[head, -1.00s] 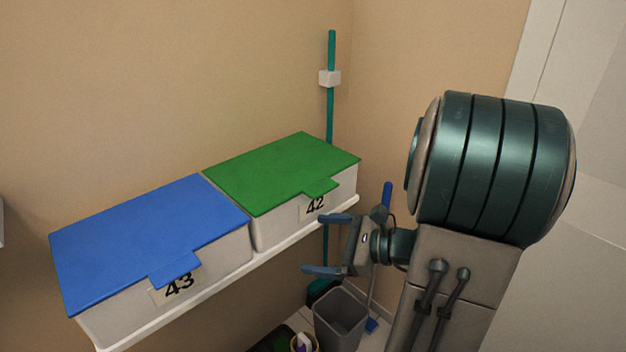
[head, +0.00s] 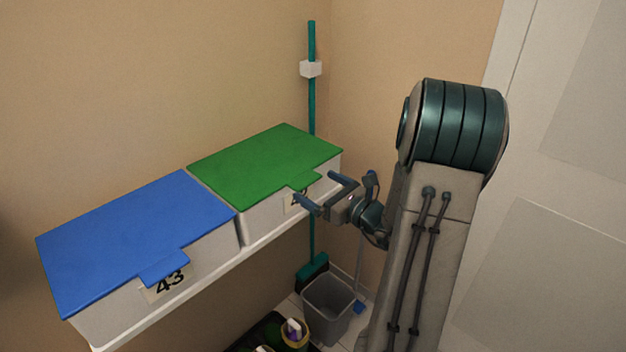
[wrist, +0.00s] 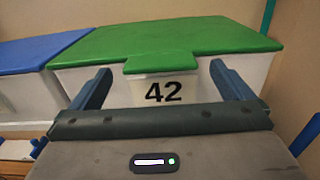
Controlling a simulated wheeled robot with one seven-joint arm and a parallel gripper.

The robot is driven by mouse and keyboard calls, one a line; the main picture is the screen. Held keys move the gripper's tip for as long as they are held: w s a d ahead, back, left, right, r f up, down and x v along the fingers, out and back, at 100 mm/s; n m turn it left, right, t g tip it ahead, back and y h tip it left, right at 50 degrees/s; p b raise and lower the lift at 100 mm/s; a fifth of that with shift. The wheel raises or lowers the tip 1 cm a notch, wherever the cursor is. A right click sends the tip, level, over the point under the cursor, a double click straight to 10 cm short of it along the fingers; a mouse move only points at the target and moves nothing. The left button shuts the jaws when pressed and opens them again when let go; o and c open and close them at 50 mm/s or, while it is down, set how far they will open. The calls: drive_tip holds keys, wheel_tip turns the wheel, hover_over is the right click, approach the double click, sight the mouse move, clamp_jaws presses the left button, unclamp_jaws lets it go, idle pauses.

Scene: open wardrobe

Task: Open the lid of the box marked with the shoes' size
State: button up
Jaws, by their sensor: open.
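Two closed boxes stand on a white shelf (head: 215,262). The box with the blue lid (head: 125,235) is marked 43 and is on the left. The box with the green lid (head: 262,165) is marked 42 and is on the right; its lid also shows in the wrist view (wrist: 170,38). My gripper (head: 318,190) is open and empty in front of the green-lidded box, facing its front tab (wrist: 162,64). In the wrist view the fingers (wrist: 158,85) spread either side of the tab and the 42 label. No shoes show clearly.
A grey bin (head: 328,308) and a teal broom (head: 312,240) stand in the corner right of the shelf. Walls close the back and right.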

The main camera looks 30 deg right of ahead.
sight(311, 183)
drive_tip(key=shift+x, duration=1.55)
drive_tip(key=shift+c, duration=0.3)
